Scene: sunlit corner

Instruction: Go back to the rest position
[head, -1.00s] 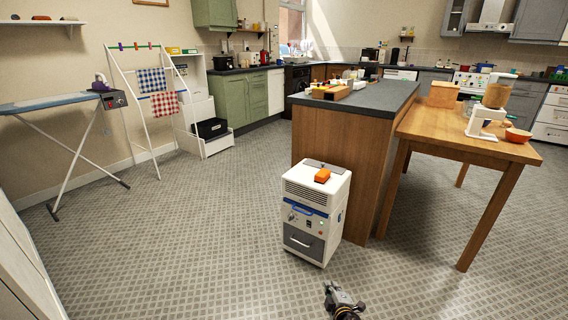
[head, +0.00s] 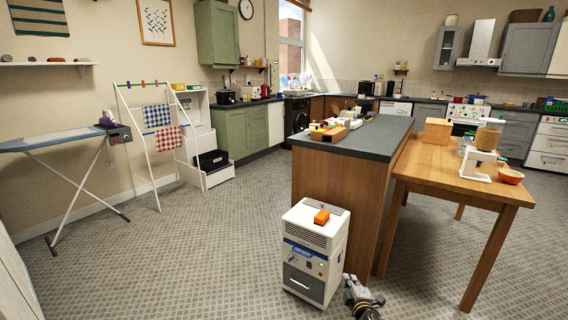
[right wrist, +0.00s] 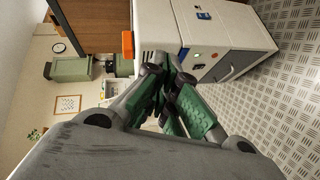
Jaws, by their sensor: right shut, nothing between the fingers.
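My right gripper (head: 352,284) shows at the bottom of the head view, just right of the white appliance (head: 303,262). In the right wrist view its green-padded fingers (right wrist: 172,72) are shut with nothing between them. The white appliance (right wrist: 222,28) also shows there, beyond the fingertips; whether they touch it I cannot tell. An orange block (head: 321,217) lies on top of the appliance, and it shows in the right wrist view (right wrist: 128,44) too. My left gripper is in neither view.
The wooden island (head: 338,197) stands behind the appliance. A wooden table (head: 441,181) stands at the right. An ironing board (head: 51,139) and a drying rack (head: 137,142) are at the left. The tiled floor (head: 190,255) between is clear.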

